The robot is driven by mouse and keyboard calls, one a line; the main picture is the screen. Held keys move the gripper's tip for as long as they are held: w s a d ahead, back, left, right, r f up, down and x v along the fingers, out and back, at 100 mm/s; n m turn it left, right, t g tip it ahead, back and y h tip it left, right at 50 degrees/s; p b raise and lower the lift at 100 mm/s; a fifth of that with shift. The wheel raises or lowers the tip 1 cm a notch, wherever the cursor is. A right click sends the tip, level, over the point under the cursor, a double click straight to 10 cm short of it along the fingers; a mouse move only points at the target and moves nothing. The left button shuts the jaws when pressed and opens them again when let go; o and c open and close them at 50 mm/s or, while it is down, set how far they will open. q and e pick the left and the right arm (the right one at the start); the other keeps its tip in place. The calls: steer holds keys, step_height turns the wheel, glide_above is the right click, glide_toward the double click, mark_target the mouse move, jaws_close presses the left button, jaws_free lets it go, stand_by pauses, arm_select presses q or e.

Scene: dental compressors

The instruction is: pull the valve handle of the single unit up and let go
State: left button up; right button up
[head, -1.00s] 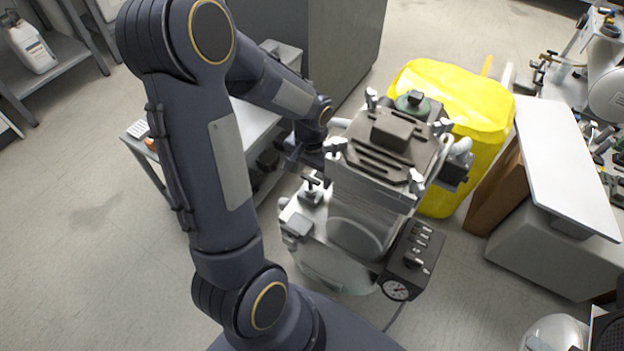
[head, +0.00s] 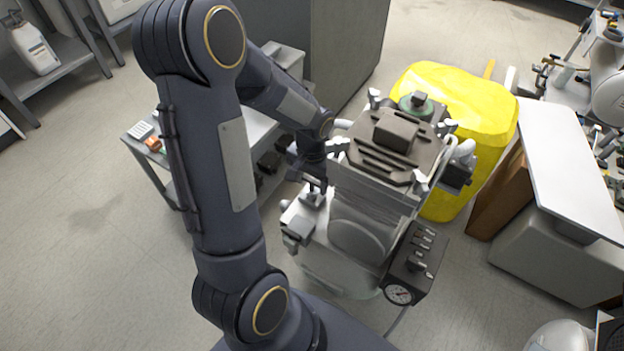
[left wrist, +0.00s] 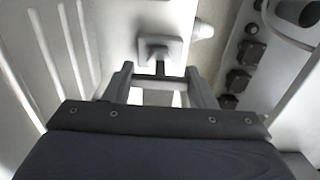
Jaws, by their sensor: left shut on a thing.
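The single compressor unit (head: 358,235) stands on the floor in front of me, grey-white, with a dark slotted top and a gauge box at its right front. The valve handle sits on the unit's left side; in the head view my left gripper (head: 308,186) mostly covers it. In the left wrist view the handle's stem rises from a square pale base (left wrist: 160,48) and its crossbar lies between the fingers of my left gripper (left wrist: 157,84). The left gripper is shut on the handle. My right gripper is not in view.
A yellow covered bin (head: 462,115) stands close behind the unit. A white slanted board (head: 570,165) is to the right. A grey cart (head: 170,150) with small items is at the left, behind my arm. The floor at left is clear.

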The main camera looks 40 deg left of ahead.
mark_target(312, 180)
arm_select(q)
steer(key=shift+r+p, duration=0.9)
steer(key=shift+f, duration=0.1)
steer(key=o, duration=1.4)
step_height(312, 180, up, 8)
steer(key=p, duration=0.3)
steer(key=shift+f, duration=0.1)
